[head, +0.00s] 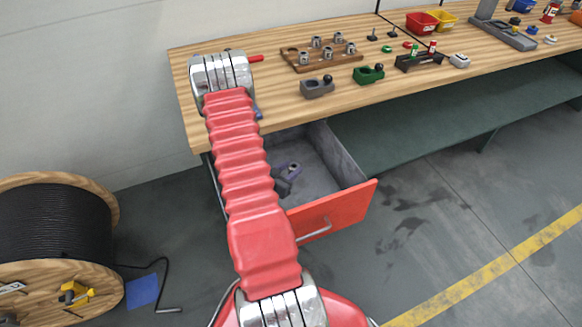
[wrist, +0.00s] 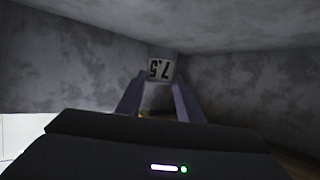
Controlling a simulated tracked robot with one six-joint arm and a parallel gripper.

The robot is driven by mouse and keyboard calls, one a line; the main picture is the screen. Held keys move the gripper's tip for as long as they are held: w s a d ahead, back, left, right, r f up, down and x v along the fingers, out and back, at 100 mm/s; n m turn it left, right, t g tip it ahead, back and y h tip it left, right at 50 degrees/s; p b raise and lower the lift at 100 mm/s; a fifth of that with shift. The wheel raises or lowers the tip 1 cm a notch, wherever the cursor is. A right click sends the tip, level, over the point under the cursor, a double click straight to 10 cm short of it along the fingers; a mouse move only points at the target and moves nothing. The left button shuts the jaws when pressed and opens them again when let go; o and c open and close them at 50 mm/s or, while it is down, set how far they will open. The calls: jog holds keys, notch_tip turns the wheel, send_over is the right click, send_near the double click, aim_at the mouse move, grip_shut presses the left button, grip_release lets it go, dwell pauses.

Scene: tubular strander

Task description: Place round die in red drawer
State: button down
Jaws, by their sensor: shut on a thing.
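The red drawer (head: 332,212) stands pulled open under the workbench, with a red front and a bare grey inside. My gripper (head: 292,167) is inside the drawer space, partly hidden by my arm in the head view. In the wrist view my gripper (wrist: 160,88) is shut on the round die (wrist: 161,65), a small grey piece with a white label reading 7.5, upside down in the picture. Grey drawer walls surround it. I cannot tell whether the die touches the drawer floor.
The wooden bench top (head: 270,95) above the drawer carries a wooden rack (head: 322,57) with several metal dies, a grey block (head: 317,87) and a green block (head: 369,75). A cable reel (head: 55,235) stands at the left. Floor right of the drawer is clear.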

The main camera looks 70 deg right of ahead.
jog(key=shift+f, duration=0.15)
jog(key=c, duration=1.2)
grip_release()
jog(key=shift+r, duration=0.7)
jog(key=v, duration=0.7)
jog(key=shift+w+a, duration=0.1)
jog(key=shift+a, duration=0.2)
